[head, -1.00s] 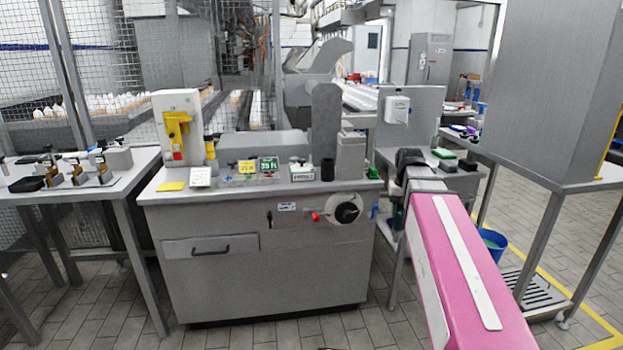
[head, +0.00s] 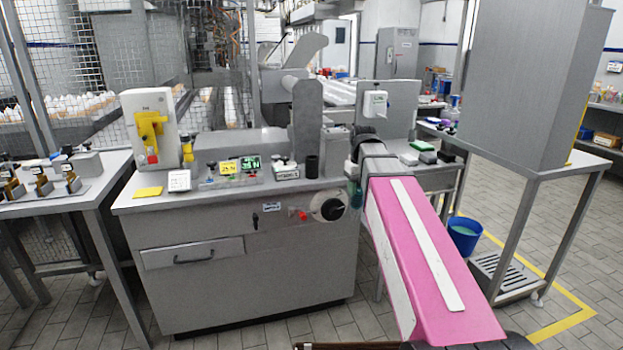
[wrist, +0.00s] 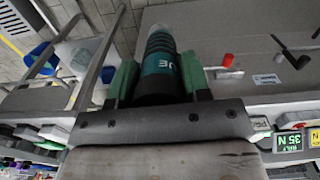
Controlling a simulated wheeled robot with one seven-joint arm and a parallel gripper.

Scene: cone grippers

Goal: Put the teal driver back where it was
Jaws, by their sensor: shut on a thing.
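My gripper (wrist: 158,82) is shut on the teal driver (wrist: 160,64) in the wrist view, with a green finger pad on each side of it. The driver is a dark, ribbed cylinder with a teal band and pale lettering. Its pale far end reaches beyond the fingertips; its near end is hidden behind the gripper body. In the head view my pink arm stretches forward to the right end of the grey workbench (head: 240,260). There the gripper and driver are mostly hidden by my arm's dark end.
The workbench carries a white-and-yellow device (head: 150,128), a green display (head: 251,163) and a black cup (head: 312,166). A black knob (head: 333,208) sticks out of its front. A side table (head: 60,210) stands left, a blue bucket (head: 464,235) right. Floor is clear in front.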

